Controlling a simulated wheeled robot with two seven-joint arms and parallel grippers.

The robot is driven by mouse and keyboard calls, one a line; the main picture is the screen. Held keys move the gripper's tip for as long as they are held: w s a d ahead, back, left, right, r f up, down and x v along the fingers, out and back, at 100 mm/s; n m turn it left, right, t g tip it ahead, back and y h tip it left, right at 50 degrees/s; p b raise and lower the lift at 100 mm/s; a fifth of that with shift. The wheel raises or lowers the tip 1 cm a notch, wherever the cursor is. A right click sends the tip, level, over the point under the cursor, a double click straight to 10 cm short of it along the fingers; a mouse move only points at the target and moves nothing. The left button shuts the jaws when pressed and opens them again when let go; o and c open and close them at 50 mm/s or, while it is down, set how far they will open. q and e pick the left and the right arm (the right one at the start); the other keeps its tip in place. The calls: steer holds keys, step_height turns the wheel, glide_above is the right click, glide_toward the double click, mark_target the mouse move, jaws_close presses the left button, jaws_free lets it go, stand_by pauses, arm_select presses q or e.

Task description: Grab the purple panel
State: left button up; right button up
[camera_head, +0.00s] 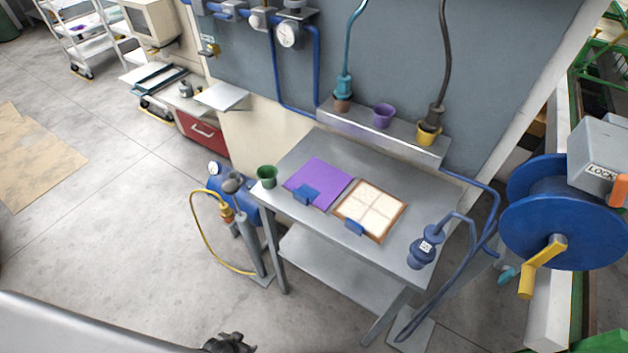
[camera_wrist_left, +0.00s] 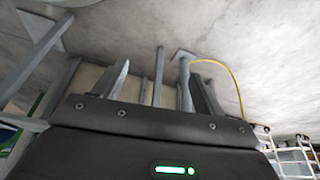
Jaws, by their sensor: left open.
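The purple panel (camera_head: 322,180) lies flat on the grey metal table (camera_head: 405,185), near its left end, with a blue handle or clip (camera_head: 307,195) on its front edge. My left gripper (camera_head: 230,343) shows only in part at the bottom edge of the head view, well short of the table and lower in the picture. In the left wrist view its two fingers (camera_wrist_left: 160,88) stand apart with nothing held between them. The purple panel does not show in the left wrist view. My right gripper is in neither view.
A framed cream panel (camera_head: 370,208) with a blue clip lies right of the purple one. A green cup (camera_head: 267,176) stands at the table's left corner, a blue fitting (camera_head: 425,248) at its right. A blue tank (camera_head: 240,200) with a yellow hose stands left of the table.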

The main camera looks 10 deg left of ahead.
arm_select(q)
steer(key=w+r+t, duration=0.2)
steer(key=w+r, duration=0.6)
steer(key=w, duration=0.2)
steer(key=m+t+h+p, duration=0.2)
steer(key=m+t+h, duration=0.1)
steer(key=t+h, duration=0.25)
glide_toward(299, 195)
steer(key=shift+t, duration=0.35)
steer(key=p+x, duration=0.1)
steer(key=x, duration=0.4)
steer(key=shift+d+f, duration=0.1)
steer(key=shift+w+d+f, duration=0.15)
steer(key=shift+w, duration=0.1)
steer(key=shift+w+d+f+p, duration=0.1)
steer(key=shift+w+d+p, duration=0.05)
steer(key=shift+w+p, duration=0.15)
steer(key=p+x, duration=0.1)
steer(key=x, duration=0.3)
steer(key=shift+d+f, duration=0.1)
steer(key=shift+f, duration=0.15)
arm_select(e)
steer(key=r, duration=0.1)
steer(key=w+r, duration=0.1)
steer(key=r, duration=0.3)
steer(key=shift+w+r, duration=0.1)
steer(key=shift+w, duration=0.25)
